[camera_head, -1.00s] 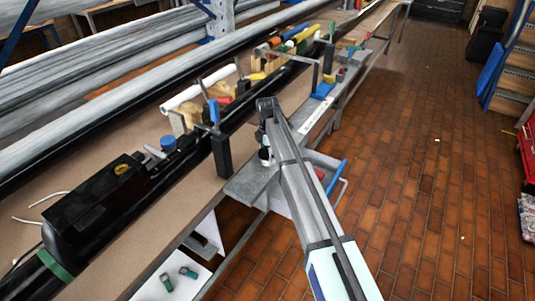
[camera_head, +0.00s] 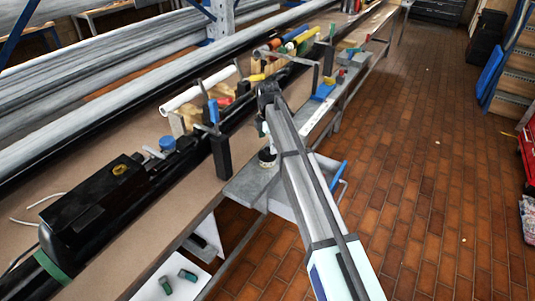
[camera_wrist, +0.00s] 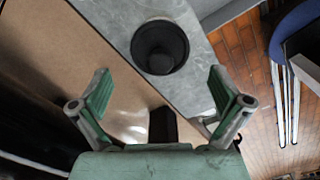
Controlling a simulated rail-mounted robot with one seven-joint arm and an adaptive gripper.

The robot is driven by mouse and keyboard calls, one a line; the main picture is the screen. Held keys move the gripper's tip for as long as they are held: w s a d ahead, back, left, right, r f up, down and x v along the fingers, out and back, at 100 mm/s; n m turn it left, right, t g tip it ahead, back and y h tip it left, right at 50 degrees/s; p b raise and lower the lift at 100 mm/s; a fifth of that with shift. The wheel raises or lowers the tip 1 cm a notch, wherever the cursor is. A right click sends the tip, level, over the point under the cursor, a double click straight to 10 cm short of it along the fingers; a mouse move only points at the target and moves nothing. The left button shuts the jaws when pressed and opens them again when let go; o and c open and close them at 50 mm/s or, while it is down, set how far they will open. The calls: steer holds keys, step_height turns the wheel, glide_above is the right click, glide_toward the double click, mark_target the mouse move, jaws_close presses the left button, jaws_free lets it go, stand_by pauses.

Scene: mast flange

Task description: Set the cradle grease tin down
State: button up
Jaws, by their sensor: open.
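The grease tin (camera_head: 267,157), a small round tin with a dark top and pale side, stands upright on a grey metal shelf (camera_head: 246,186) at the bench edge. In the wrist view the tin (camera_wrist: 160,47) shows from above as a dark round shape on the grey surface. My gripper (camera_wrist: 159,78) is open, its green-padded fingers spread wide and nothing between them. The tin lies beyond the fingertips, apart from them. In the head view my gripper (camera_head: 264,128) is just above and behind the tin, partly hidden by my arm.
A black post (camera_head: 221,157) with a blue-handled tool stands left of the shelf. A long black machine (camera_head: 95,210) runs along the bench. A blue bar handle (camera_head: 338,176) sticks out to the right below. The brick floor (camera_head: 430,160) on the right is mostly clear.

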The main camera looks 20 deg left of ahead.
step_height(320, 180, up, 6)
steer(key=shift+f+b, duration=0.1)
steer(key=shift+b, duration=0.25)
